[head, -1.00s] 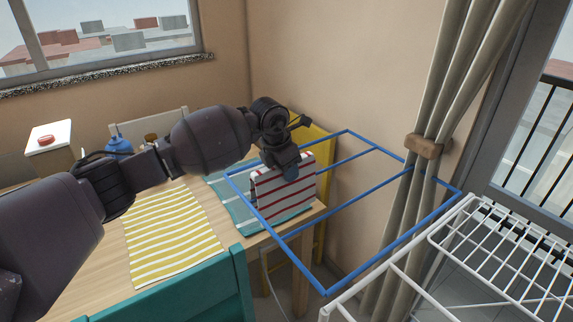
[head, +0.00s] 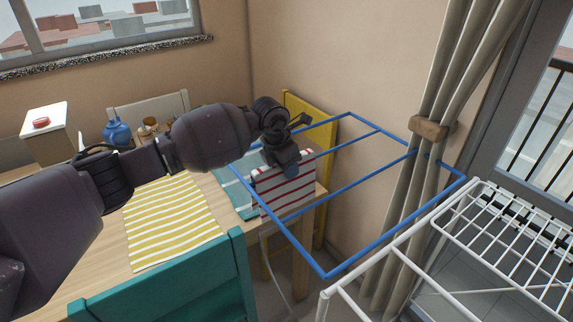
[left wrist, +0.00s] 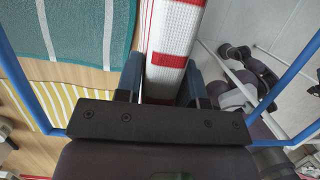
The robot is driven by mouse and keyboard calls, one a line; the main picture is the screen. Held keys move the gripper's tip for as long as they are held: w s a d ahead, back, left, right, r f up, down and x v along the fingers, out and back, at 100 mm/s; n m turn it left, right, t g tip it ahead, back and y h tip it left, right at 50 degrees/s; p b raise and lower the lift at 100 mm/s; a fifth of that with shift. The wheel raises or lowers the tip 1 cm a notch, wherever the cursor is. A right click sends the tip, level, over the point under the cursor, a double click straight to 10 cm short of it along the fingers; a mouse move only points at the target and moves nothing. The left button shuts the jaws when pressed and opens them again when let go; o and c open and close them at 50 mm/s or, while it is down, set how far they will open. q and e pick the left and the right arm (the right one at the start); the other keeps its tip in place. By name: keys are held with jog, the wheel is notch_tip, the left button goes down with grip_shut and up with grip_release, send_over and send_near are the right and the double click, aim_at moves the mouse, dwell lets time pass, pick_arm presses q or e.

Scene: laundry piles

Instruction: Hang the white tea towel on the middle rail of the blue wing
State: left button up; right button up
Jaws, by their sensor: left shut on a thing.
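The white tea towel (head: 285,189) has red stripes and hangs folded from my left gripper (head: 288,167). In the left wrist view the towel (left wrist: 168,48) runs between the two fingers (left wrist: 162,88), which are shut on it. The blue wing (head: 397,223) is an open frame of rails projecting over the table corner. In the head view its middle rail (head: 345,188) passes to the right of the towel. The towel shows within the wing's left part; whether it touches a rail, I cannot tell. My right gripper is out of view.
A yellow-striped cloth (head: 170,222) and a teal striped cloth (head: 234,188) lie on the table (head: 100,265). A teal chair (head: 165,285) stands in front, a yellow chair (head: 297,103) behind. White rack wires (head: 490,225) and a curtain (head: 425,90) are at right.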

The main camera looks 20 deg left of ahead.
pick_arm(q)
jog(key=o, duration=1)
jog(key=shift+o, duration=0.2)
jog(key=p+v, duration=0.1)
jog(key=v, duration=0.9)
jog(key=shift+s+r, duration=0.1)
jog(key=shift+r, duration=0.3)
